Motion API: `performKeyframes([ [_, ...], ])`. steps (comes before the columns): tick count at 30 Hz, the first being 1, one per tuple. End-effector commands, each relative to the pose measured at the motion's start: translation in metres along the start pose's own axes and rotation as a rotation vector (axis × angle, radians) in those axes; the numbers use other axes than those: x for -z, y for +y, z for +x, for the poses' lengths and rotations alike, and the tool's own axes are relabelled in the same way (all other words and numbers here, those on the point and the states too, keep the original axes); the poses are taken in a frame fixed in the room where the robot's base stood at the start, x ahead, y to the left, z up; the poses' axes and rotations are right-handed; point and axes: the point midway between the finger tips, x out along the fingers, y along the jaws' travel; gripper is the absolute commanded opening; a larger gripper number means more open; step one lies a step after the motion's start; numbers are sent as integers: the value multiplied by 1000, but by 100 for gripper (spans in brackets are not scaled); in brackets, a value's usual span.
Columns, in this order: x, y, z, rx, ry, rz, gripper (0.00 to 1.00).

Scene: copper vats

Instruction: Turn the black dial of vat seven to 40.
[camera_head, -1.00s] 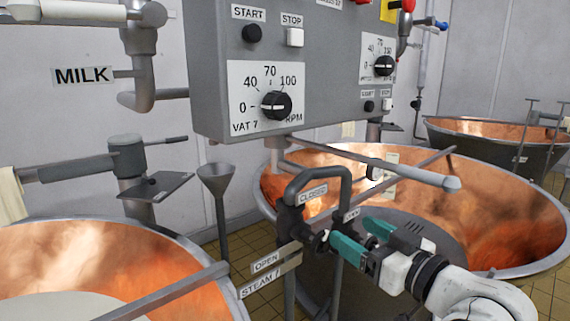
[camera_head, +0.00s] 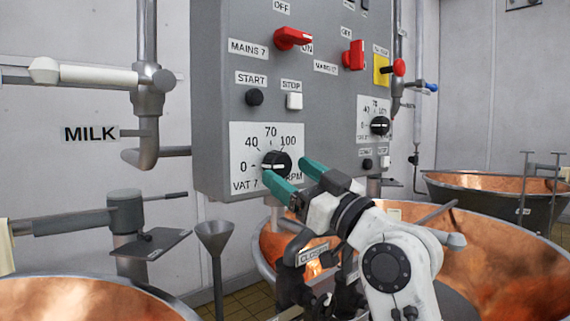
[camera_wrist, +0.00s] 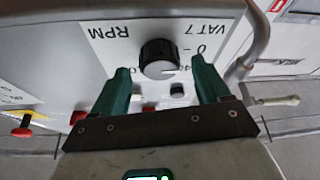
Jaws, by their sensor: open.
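The black dial of vat seven (camera_head: 277,163) sits on a white scale plate (camera_head: 243,134) marked 0, 40, 70, 100 on the grey control box. Its white pointer line points left, at 0. My gripper (camera_head: 289,174) is open and empty just in front of the dial, its green fingers reaching toward it from the lower right. In the wrist view, upside down, the dial (camera_wrist: 159,58) shows between the fingertips of my gripper (camera_wrist: 160,68). I cannot tell whether the fingers touch it.
The start button (camera_head: 254,97), stop button (camera_head: 294,101) and red mains switch (camera_head: 293,39) are above the dial. A second black dial (camera_head: 379,126) is to the right. A funnel (camera_head: 214,240) stands lower left. Copper vats (camera_head: 495,195) stand below and right.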

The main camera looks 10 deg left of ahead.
Motion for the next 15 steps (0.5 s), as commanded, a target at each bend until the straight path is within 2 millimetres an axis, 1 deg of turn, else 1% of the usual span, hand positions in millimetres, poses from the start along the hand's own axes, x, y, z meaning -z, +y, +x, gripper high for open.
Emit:
performKeyframes([
  [1, 1, 0, 8, 2, -1, 1, 76],
  [6, 1, 0, 21, 0, 0, 0, 76],
  [15, -1, 0, 24, 0, -1, 0, 76],
])
